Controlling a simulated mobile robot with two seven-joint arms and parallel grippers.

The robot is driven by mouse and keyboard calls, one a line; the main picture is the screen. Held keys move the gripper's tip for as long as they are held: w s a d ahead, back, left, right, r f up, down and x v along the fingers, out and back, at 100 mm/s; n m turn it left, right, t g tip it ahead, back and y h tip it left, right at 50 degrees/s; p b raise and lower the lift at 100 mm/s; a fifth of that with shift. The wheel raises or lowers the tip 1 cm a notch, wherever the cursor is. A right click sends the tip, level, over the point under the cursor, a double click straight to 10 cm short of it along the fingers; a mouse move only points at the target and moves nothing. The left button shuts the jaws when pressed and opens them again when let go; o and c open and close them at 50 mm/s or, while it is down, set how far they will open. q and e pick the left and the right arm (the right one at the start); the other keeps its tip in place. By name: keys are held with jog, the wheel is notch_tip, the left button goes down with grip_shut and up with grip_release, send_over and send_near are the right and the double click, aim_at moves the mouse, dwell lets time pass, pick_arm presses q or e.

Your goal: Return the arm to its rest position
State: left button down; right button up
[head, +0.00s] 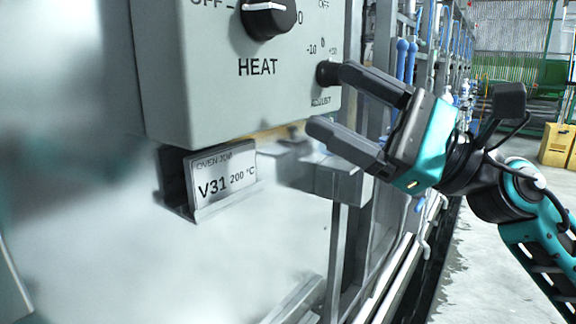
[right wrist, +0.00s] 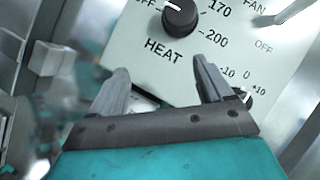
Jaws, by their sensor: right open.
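My right gripper (head: 325,100) reaches in from the right in the head view, with its two dark fingers spread and nothing between them. It is in front of the lower right corner of a grey control box (head: 215,85), and its upper fingertip appears close to the small ADJUST knob (head: 327,73); I cannot tell if they touch. In the right wrist view the open fingers (right wrist: 160,85) point at the panel below the HEAT knob (right wrist: 180,18). The HEAT knob also shows at the top of the head view (head: 268,18). My left gripper is out of view.
A card reading V31 200 °C (head: 227,182) sits in a metal holder under the box. A metal bracket and post (head: 335,185) stand close below my right gripper. Pipes and frames line the wall behind. Open floor (head: 470,265) and yellow boxes (head: 556,145) are at the right.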

jog(key=w+d+f+n+t+h+p, duration=0.3)
jog(key=f+n+t+h, duration=0.4)
jog(key=f+n, duration=0.75)
jog(key=w+d+f+n+t+h+p, duration=0.1)
jog(key=w+d+f+n+t+h, duration=0.2)
jog(key=d+f+n+t+h, duration=0.8)
jog(key=s+a+f+m+g+h+p, duration=0.1)
jog(key=s+f+m+g, duration=0.4)
jog(key=s+f, duration=0.4)
jog(key=s+a+f+m+g+h, duration=0.1)
jog(key=s+f+m+g, duration=0.4)
jog(key=f, duration=1.1)
jog(key=s+g, duration=0.3)
jog(key=shift+s+a+m+p, duration=0.35)
jog(key=shift+a, duration=0.05)
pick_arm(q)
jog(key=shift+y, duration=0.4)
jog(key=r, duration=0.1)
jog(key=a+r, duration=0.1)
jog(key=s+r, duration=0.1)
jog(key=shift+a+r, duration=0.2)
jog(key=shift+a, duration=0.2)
pick_arm(e)
jog(key=shift+f, duration=0.1)
jog(key=shift+c, duration=0.3)
